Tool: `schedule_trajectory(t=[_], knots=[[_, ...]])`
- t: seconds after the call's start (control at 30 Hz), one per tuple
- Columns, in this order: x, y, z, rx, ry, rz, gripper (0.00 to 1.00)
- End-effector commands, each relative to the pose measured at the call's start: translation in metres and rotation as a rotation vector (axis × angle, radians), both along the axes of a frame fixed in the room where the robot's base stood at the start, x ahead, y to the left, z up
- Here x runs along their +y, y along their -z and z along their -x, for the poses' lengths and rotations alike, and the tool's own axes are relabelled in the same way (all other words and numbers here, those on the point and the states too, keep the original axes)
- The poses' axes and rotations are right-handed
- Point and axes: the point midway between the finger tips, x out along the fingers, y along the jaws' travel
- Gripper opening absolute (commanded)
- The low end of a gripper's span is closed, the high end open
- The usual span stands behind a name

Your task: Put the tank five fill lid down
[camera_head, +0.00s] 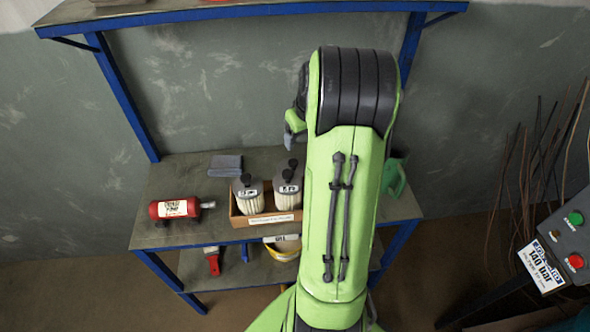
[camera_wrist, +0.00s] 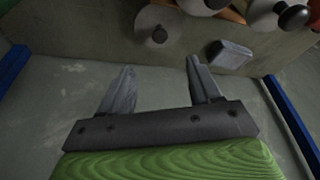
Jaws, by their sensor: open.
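I cannot make out a tank five or its fill lid in either view; no label with that name is readable. My gripper (camera_wrist: 160,80) is open, with two grey fingers apart and nothing between them. It faces the grey wall, with the bench's things at the top of the wrist view. In the head view my green arm hides most of the gripper and the bench behind it.
The bench (camera_head: 165,187) holds a red cylinder (camera_head: 172,208), a grey block (camera_head: 226,165), a wooden box (camera_head: 264,222) with two black-knobbed filters, and a green object (camera_head: 393,178). A blue-edged shelf (camera_head: 250,14) hangs above. A control box (camera_head: 573,242) stands right.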

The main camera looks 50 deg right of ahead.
Motion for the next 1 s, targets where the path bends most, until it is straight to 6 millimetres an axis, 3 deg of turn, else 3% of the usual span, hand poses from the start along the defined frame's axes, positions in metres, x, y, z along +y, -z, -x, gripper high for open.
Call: schedule_trajectory(t=[0.03,0.2,0.47,0.63,0.87,1.0], knots=[[0.0,0.019,-0.004,0.003,-0.002,-0.005,0.63],[-0.004,0.056,-0.015,0.002,-0.002,-0.003,0.63],[-0.007,0.082,-0.024,0.001,-0.003,-0.002,0.63],[-0.011,0.114,-0.033,0.002,-0.002,-0.003,0.63],[-0.013,0.117,-0.035,0.0,-0.001,0.0,0.63],[-0.013,0.117,-0.035,0.0,-0.001,0.0,0.44]])
